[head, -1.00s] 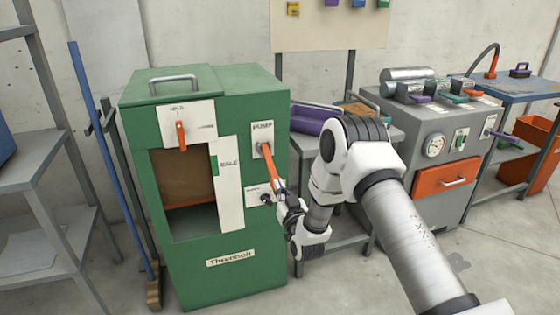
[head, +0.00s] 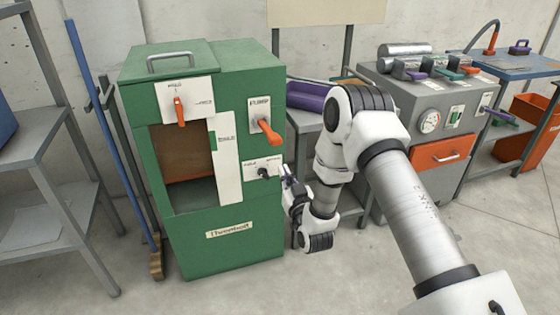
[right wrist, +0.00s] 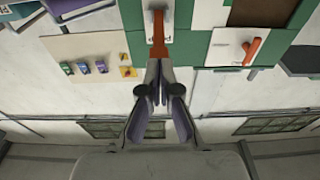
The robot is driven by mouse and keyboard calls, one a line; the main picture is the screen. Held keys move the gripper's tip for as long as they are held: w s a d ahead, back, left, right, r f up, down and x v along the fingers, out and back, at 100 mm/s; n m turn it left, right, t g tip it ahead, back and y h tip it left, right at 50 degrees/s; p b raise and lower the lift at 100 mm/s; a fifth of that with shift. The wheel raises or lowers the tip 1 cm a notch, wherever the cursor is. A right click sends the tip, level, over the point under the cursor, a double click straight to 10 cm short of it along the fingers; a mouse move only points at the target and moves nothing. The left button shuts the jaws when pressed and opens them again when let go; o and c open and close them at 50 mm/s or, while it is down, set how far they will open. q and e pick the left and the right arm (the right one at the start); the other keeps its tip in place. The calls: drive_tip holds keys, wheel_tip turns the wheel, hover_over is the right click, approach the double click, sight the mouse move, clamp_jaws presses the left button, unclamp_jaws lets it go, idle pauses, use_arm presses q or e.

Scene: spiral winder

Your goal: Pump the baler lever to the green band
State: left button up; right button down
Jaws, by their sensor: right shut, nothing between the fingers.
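The green baler (head: 230,250) stands left of centre in the head view. Its orange pump lever (head: 268,132) sits on a white plate at the upper right of its front and points outward and down. In the right wrist view the lever (right wrist: 158,38) is just beyond the fingertips. My right gripper (head: 286,176) is shut and empty, below and right of the lever; any contact is hard to tell. My left gripper is not in view.
An orange hold lever (head: 180,112) is at the baler's upper left, and a black knob (head: 263,172) is below the pump lever. A blue pole (head: 110,150) and grey shelf (head: 50,150) stand left. A grey machine (head: 430,95) with a dial stands right.

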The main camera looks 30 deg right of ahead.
drive_tip(key=v, duration=0.3)
drive_tip(key=shift+s+r, duration=0.15)
drive_tip(key=shift+s, duration=0.1)
idle(1.0)
